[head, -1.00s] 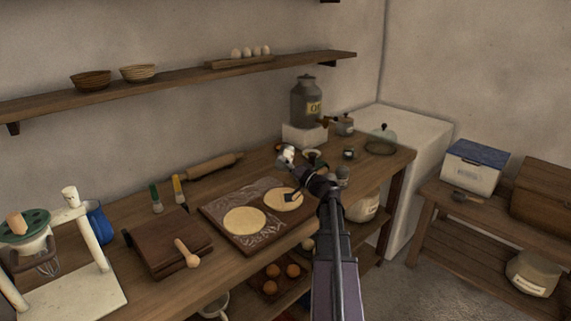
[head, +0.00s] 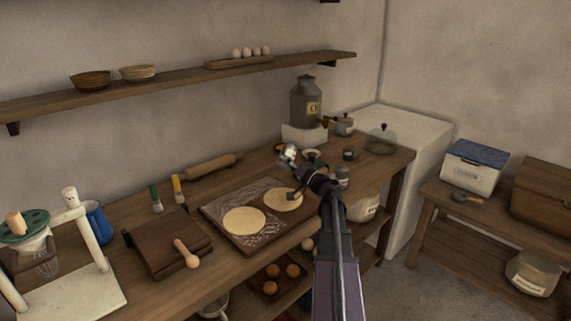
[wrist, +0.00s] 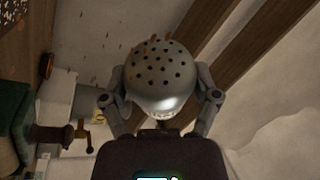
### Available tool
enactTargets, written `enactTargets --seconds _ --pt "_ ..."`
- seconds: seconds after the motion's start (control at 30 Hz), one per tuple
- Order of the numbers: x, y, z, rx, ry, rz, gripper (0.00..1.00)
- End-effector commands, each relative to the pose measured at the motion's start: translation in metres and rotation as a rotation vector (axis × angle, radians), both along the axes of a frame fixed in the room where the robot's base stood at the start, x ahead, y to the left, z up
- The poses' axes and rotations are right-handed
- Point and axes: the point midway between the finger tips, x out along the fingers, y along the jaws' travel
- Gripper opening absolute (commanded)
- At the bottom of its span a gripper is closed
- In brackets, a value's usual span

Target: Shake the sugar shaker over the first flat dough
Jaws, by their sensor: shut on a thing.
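My gripper (head: 296,170) is shut on the metal sugar shaker (head: 288,153). In the wrist view the shaker (wrist: 163,88) shows its domed, holed lid between the two fingers of my gripper (wrist: 161,98). Small brown flecks show on and around the lid and to its upper left. Two pale round flat doughs lie on the dark board (head: 252,249): a left dough (head: 244,221) and a right dough (head: 283,201). The shaker appears above the far edge of the right dough. My wrist partly covers the board's right end. I cannot tell which dough is the first.
A rolling pin (head: 213,167) lies behind the board. A wall shelf (head: 180,77) runs above.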

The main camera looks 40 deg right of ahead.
Motion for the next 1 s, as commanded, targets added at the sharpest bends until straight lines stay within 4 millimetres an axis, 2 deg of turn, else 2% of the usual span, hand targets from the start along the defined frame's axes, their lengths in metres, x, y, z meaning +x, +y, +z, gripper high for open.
enactTargets --seconds 0.7,1.0 --pt "-0.026 0.032 0.000 0.000 -0.001 0.001 0.25" --pt "-0.027 0.034 0.000 0.000 0.000 0.000 0.25"
